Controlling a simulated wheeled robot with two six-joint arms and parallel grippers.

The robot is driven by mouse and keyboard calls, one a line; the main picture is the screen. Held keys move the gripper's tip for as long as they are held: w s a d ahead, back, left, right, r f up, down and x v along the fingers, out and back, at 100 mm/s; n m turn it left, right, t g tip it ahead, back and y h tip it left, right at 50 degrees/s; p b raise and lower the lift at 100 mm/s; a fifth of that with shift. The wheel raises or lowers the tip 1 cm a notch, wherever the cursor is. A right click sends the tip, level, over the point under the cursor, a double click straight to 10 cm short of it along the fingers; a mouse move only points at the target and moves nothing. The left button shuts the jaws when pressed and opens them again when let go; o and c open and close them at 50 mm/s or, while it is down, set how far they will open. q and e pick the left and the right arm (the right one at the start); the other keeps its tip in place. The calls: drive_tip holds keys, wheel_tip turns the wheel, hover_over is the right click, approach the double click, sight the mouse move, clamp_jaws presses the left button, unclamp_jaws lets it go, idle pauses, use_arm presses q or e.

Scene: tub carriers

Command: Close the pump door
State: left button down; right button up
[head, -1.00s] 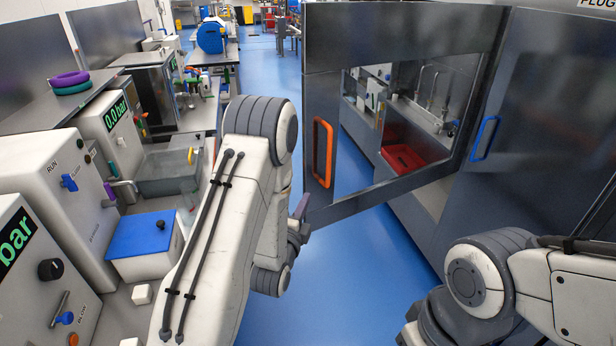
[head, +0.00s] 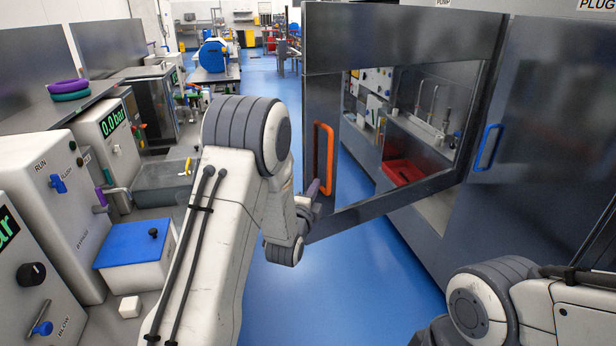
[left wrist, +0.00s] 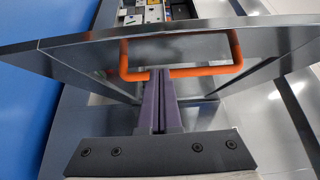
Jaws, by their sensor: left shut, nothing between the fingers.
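The pump door (head: 400,32) is a dark grey panel with a window and stands open, swung out from its cabinet. Its upright orange handle (head: 330,160) is near the door's free left edge. My left gripper (head: 313,189) is at the handle's lower end, its forearm partly hiding it. In the left wrist view the shut purple-grey fingers (left wrist: 160,74) point at the door (left wrist: 70,57), and their tips overlap the middle of the orange handle (left wrist: 215,70). Whether they touch it I cannot tell. My right arm is at the lower right; its gripper is out of view.
A closed grey door with a blue handle (head: 487,147) is to the right. A red bin (head: 402,172) shows through the window. On the left a bench carries a blue-lidded box (head: 135,240) and grey control units (head: 55,185). Blue floor (head: 350,285) is clear between.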

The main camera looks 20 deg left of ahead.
sight(312, 172)
use_arm(q)
drive_tip(key=w+a+p, duration=0.1)
drive_tip(key=w+a, duration=0.1)
drive_tip(key=w, duration=0.1)
drive_tip(key=shift+a+r, duration=0.1)
drive_tip(key=shift+a, duration=0.15)
drive_tip(key=shift+w+a+p, duration=0.25)
drive_tip(key=shift+a+p, duration=0.05)
